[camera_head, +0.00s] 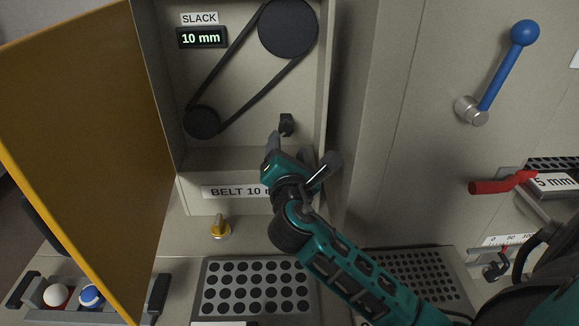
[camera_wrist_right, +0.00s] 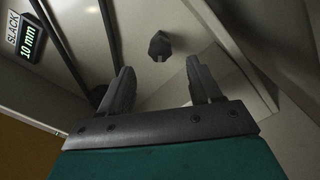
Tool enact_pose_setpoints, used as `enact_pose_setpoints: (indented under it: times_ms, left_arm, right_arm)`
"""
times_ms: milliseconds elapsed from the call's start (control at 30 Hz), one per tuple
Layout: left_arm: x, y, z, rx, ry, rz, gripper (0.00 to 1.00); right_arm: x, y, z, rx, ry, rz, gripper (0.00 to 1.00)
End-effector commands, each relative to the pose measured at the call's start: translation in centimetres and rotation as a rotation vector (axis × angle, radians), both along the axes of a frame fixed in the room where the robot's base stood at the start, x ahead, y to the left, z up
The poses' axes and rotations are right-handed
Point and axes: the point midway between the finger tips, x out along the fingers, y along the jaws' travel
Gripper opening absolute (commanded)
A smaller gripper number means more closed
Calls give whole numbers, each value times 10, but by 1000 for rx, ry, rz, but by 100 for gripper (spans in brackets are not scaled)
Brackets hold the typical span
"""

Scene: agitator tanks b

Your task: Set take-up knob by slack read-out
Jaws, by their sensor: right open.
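The dark take-up knob (camera_head: 287,124) sits on the back wall of the open cabinet, right of the belt's lower end. It also shows in the right wrist view (camera_wrist_right: 160,46), just beyond the gap between my right fingertips. The slack read-out (camera_head: 201,38) shows 10 mm in green digits. My right gripper (camera_head: 281,143) is open and empty, just below and in front of the knob. Its two fingers stand apart in the wrist view (camera_wrist_right: 160,74), with no contact visible. The label below (camera_head: 235,191) reads "BELT 10 m", its end hidden by my gripper. My left gripper is not in view.
A black belt (camera_head: 237,75) runs between a large and a small pulley. The open yellow door (camera_head: 90,130) blocks the left side. The cabinet's right wall (camera_head: 328,90) is close to my gripper. A yellow knob (camera_head: 219,229) and perforated tray (camera_head: 205,290) are below.

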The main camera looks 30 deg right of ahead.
Motion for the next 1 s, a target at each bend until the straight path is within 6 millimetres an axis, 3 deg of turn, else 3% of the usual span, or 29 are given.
enact_pose_setpoints:
  times_ms: [200,400,1000]
  left_arm:
    - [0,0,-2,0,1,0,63]
    - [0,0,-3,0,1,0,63]
    - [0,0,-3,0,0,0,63]
  right_arm:
    - [-38,24,-1,4,1,2,63]
    - [-55,34,-1,1,0,1,63]
    - [-57,35,0,1,-1,0,63]
